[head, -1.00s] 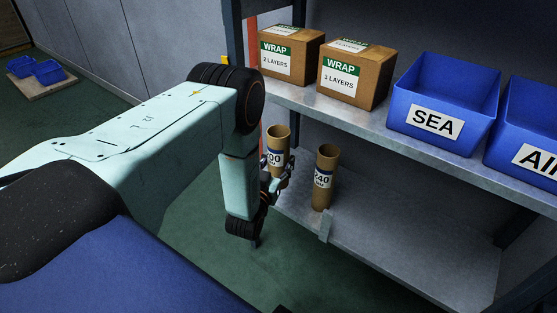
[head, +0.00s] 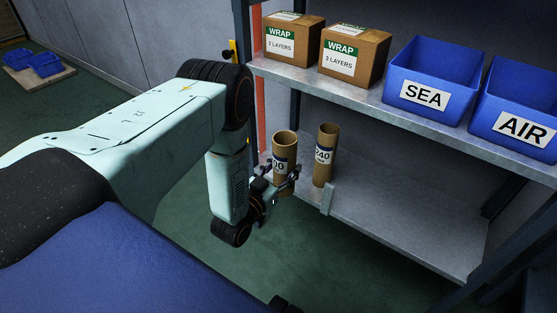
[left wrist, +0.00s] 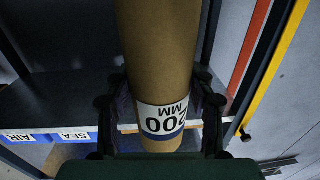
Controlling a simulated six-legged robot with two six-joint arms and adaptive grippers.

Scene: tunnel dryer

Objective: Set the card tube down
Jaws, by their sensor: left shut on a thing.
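The held card tube (head: 284,148) is brown and open-topped, with a white and blue label whose visible part reads "00". My left gripper (head: 281,184) is shut around its lower part and holds it about upright at the left front end of the lower shelf (head: 410,228). My right gripper is not in view.
A small metal bracket (head: 327,198) sits on the lower shelf's front edge. The shelf is bare to the right. The upper shelf (head: 345,98) overhead carries two WRAP boxes (head: 355,52) and blue SEA (head: 425,75) and AIR (head: 520,105) bins. A dark upright (head: 244,60) stands at the left.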

